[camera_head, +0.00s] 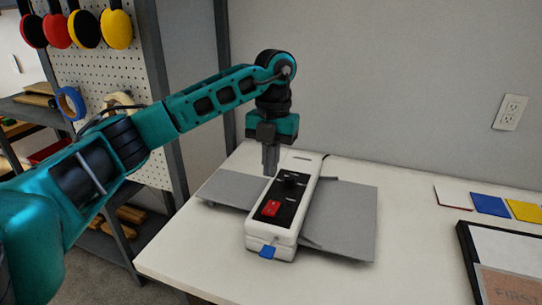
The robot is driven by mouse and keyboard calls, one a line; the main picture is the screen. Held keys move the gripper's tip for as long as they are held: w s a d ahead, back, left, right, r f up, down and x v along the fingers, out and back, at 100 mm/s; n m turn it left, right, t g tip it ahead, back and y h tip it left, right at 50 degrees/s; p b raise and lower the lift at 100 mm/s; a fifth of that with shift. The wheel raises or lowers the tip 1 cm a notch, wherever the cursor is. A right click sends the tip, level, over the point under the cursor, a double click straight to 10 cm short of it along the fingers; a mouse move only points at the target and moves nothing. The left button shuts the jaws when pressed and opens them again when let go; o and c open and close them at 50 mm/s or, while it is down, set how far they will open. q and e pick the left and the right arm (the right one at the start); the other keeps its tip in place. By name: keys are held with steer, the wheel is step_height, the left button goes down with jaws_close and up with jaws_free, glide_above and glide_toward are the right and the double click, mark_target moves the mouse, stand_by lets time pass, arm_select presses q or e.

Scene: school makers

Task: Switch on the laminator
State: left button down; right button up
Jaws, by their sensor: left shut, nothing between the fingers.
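The laminator (257,230) stands on the white table, a long white body with a black top panel and grey trays at its sides. A red switch (271,208) sits near the front end of the panel, and a dark knob (291,179) is farther back. A small blue tab (267,252) sticks out at the front end. My left gripper (269,173) is shut and empty, pointing down over the laminator's left edge, beside the knob and behind the red switch. I cannot tell whether its tips touch the laminator. My right gripper is not in view.
Coloured cards (489,205) and a black-framed board (481,285) lie at the right. A pegboard rack (100,75) with ear defenders stands at the left. A wall outlet (510,112) is above the table.

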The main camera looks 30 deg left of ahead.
mark_target(269, 211)
arm_select(q)
steer(key=f, duration=0.6)
steer(key=s+f, duration=0.1)
steer(key=f, duration=0.2)
steer(key=shift+d, duration=0.15)
steer(key=shift+s+f+t+b, duration=0.1)
steer(key=shift+f+t+b, duration=0.2)
steer(key=shift+f+b, duration=0.15)
steer(key=shift+r, duration=0.2)
steer(key=shift+w+r+p, duration=0.25)
steer(key=shift+w+p, duration=0.05)
steer(key=shift+w, duration=0.4)
steer(key=shift+a+r, duration=0.1)
steer(key=shift+a, duration=0.1)
